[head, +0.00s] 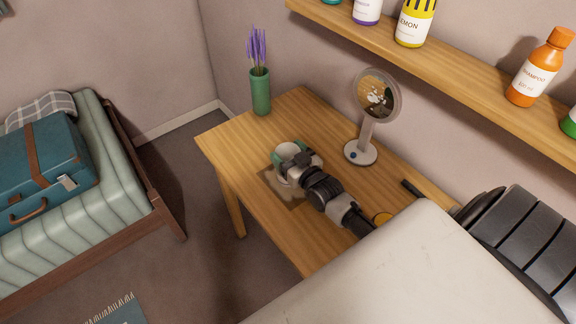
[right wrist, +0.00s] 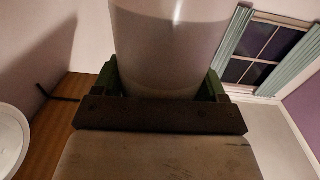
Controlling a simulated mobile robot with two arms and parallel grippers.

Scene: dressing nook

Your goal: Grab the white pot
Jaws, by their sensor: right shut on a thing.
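The white pot (head: 284,175) is at the far left part of the wooden table, partly hidden by my right gripper (head: 288,158). The gripper has green-tipped fingers and is shut on the pot, with the fingers on either side of it. In the right wrist view the pot (right wrist: 170,45) fills the upper middle, between the fingers of my right gripper (right wrist: 166,85). I cannot tell whether the pot touches the table. My left gripper is not in view.
The wooden table (head: 228,145) bears a green vase (head: 260,92) with purple flowers and a round mirror (head: 361,152) on a stand. A shelf (head: 455,70) with bottles runs above it. A bed with a blue suitcase (head: 45,165) stands left.

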